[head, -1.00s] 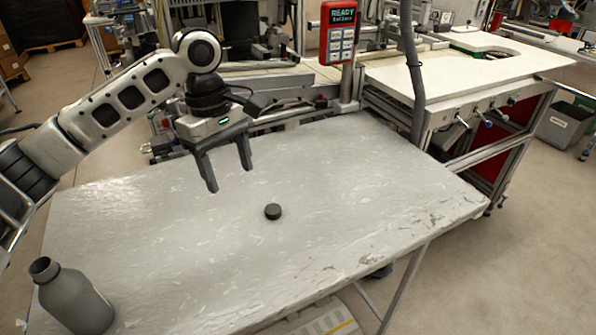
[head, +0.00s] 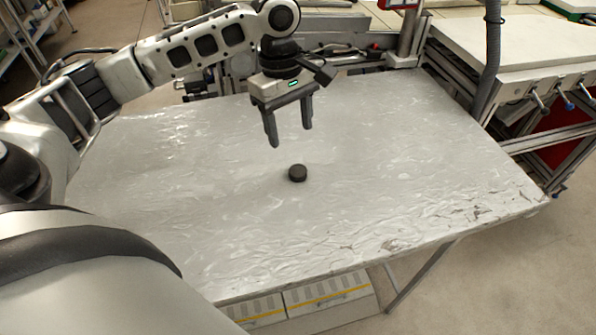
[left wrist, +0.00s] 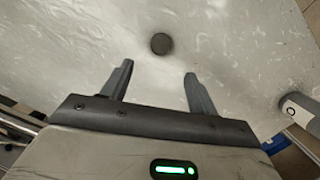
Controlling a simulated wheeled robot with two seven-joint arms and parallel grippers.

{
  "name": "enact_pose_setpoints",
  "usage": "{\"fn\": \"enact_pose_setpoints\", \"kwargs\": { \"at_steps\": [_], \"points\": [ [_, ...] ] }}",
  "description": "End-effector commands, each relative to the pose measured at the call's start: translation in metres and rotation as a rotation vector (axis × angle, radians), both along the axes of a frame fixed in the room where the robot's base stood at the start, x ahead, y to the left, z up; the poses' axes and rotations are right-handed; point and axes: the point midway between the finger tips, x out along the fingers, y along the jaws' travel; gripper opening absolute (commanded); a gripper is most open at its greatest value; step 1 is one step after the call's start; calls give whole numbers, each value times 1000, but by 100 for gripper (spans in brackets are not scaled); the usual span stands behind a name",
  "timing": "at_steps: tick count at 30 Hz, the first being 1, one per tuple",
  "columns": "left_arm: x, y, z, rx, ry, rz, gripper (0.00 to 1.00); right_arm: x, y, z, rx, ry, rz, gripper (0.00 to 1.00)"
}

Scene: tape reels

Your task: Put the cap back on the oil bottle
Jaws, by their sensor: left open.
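The cap (head: 298,173) is a small dark round disc lying on the grey table (head: 400,190). My left gripper (head: 290,135) is open and empty, with its fingers pointing down above the table, a little behind the cap. In the left wrist view the cap (left wrist: 161,43) lies just beyond the fingertips, roughly centred between them. The grey oil bottle (left wrist: 298,108) shows at the right edge of the left wrist view, partly cut off. The bottle does not show in the head view now. My right gripper is not in view.
The table around the cap is clear. A workbench with a white top (head: 530,45) and a grey hose (head: 490,60) stand at the back right. Metal frames run along the far edge. My own arm covers the table's left and near-left part.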

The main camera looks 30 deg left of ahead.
Motion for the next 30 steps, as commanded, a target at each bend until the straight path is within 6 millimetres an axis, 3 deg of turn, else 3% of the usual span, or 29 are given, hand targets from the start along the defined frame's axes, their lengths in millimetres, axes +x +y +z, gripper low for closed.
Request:
{"fn": "enact_pose_setpoints", "kwargs": {
  "at_steps": [1,6,20,30],
  "points": [
    [-1,-1,-12,1,3,0,60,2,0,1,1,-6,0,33],
    [-2,-5,-35,0,1,-1,60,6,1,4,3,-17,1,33],
    [-2,-7,-43,0,0,-1,60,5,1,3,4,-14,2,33],
    [-7,-18,-87,1,0,1,60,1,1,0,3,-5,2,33]
  ]
}}
